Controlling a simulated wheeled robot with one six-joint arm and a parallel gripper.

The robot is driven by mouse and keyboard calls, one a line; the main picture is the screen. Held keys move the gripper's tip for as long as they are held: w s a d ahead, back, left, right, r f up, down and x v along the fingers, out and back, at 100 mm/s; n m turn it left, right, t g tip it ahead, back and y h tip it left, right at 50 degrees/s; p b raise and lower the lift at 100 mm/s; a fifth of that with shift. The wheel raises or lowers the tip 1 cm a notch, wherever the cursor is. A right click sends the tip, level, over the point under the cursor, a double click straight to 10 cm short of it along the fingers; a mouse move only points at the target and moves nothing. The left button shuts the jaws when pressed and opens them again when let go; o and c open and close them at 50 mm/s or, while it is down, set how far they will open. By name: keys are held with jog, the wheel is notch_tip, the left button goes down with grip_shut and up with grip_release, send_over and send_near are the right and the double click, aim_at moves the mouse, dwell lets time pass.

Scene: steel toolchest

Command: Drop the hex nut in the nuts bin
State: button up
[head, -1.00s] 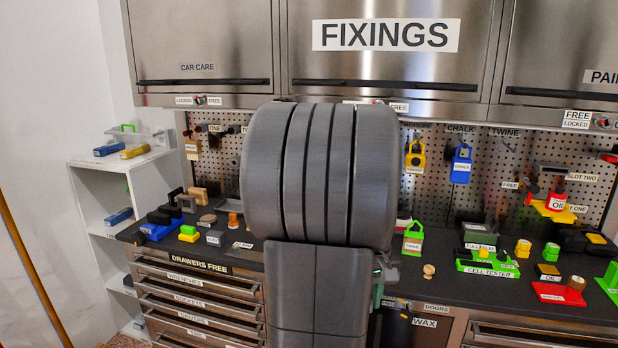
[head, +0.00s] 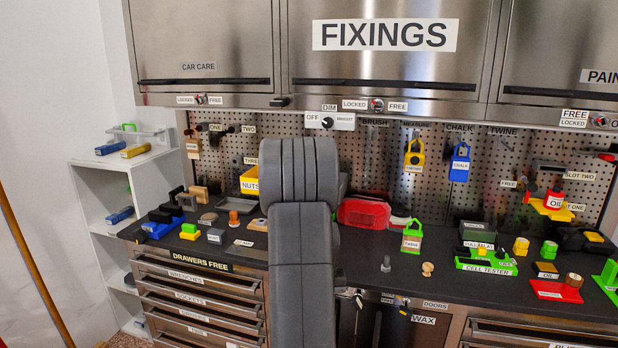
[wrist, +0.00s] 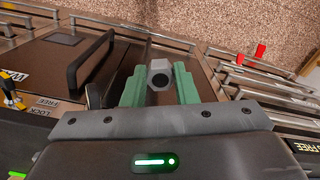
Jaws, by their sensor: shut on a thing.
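The hex nut (wrist: 160,68) is grey with a dark round hole. In the wrist view it sits between the green fingers of my gripper (wrist: 159,85), which is shut on it. The nuts bin (head: 249,181) is yellow, with a label reading NUTS. It stands at the back of the bench by the pegboard, just left of my arm in the head view, and my arm hides part of its right side. My gripper and the nut are hidden in the head view. The bin is not seen in the wrist view.
A red box (head: 363,213) is right of my arm. A green twine holder (head: 412,236), a small grey piece (head: 386,264) and a wooden knob (head: 428,269) stand nearby. The FIXINGS cabinet (head: 385,60) overhangs the back. Several small blocks crowd the bench's left.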

jog(key=w+a+f, duration=0.2)
jog(key=a+f, duration=0.1)
jog(key=f, duration=0.2)
jog(key=shift+w+a+m, duration=0.2)
jog(key=shift+a+m, duration=0.1)
